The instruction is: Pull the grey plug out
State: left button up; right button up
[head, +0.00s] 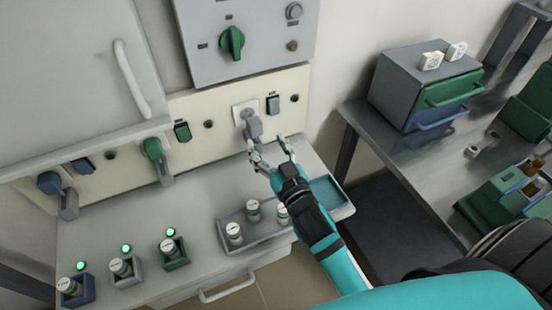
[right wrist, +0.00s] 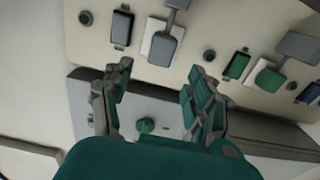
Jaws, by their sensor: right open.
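The grey plug (head: 254,128) sits in a white socket plate (head: 241,107) on the cream panel, with its grey lower part hanging downward. It also shows in the right wrist view (right wrist: 165,50), at the top and beyond my fingertips. My right gripper (head: 268,147) is open and empty, just below and in front of the plug. Its two fingers also show in the right wrist view (right wrist: 160,70), spread apart, and I see no contact with the plug. My left gripper is not in view.
A green plug (head: 152,149) and a blue plug (head: 48,183) are in the panel to the left. Below, a grey tray (head: 262,232) holds several capped vials. A side table (head: 405,150) with a drawer box (head: 415,75) stands at the right.

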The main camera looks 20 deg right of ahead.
jog(key=s, duration=0.5)
jog(key=shift+s+d, duration=0.1)
dwell(0.4)
